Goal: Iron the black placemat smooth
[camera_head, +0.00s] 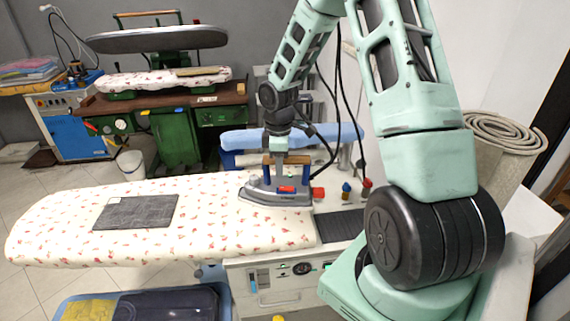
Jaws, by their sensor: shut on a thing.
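The black placemat (137,212) lies on the flowered ironing board (225,225), left of its middle. It looks dark grey and roughly flat; I cannot make out fine creases. The iron (279,192) stands on the right end of the board, grey with a red part on its side and a wooden handle, its nose pointing left. My gripper (286,160) is above the iron and shut on its handle. The fingertips are partly hidden at the handle. Bare board lies between the iron and the placemat.
Behind the board is a blue padded arm (291,137). Small coloured knobs (346,189) stand right of the iron. A dark hose hangs beside my arm. A blue bin (140,305) with folded cloths is below the board. A green pressing machine (175,136) stands behind.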

